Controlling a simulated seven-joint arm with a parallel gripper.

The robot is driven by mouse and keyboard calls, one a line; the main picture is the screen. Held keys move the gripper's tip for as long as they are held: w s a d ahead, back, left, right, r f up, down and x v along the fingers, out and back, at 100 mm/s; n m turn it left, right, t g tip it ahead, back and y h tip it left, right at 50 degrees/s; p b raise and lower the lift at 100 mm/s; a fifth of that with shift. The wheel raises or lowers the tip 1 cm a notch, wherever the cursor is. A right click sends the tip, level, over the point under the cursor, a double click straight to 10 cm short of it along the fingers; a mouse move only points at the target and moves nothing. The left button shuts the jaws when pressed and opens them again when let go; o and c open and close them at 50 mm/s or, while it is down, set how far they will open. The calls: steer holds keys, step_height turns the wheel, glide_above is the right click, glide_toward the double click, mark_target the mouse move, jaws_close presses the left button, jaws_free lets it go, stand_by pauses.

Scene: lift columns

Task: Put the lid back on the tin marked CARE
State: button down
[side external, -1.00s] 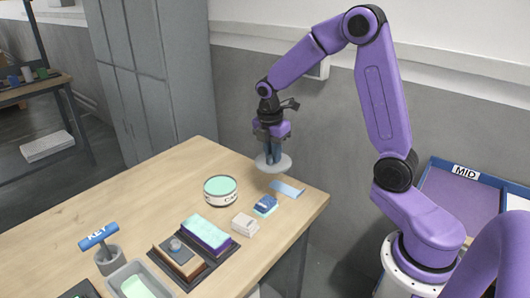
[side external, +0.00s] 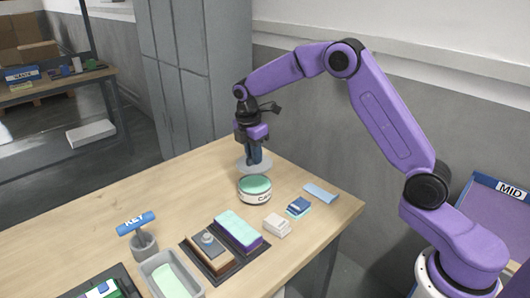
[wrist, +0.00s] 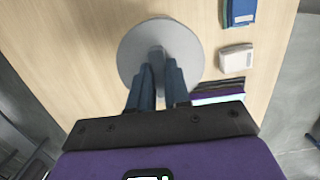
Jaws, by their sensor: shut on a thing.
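My gripper (side external: 254,158) is shut on the grey round lid (side external: 245,171), gripping it by its middle and holding it level above the table. The tin (side external: 255,198) has a white side with dark lettering, partly readable as "CA", and a mint-green top face. In the side view the lid appears just above and behind the tin's far rim; whether it is straight over the tin I cannot tell. In the wrist view the lid (wrist: 137,48) fills the area by my fingertips (wrist: 158,78), and the tin is not visible.
A dark tray (side external: 213,273) with a mint-topped block and a brown block stands in front of the tin. A white box (side external: 277,227), a blue box (side external: 299,207) and a blue strip (side external: 321,194) lie to the right. A KEY-marked stand (side external: 144,243) and grey bin (side external: 150,271) are front left.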

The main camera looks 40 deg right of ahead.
steer(key=shift+f, duration=3.1)
steer(key=shift+f, duration=0.2)
steer(key=c, duration=0.5)
jaws_free()
steer(key=shift+r, duration=3.55)
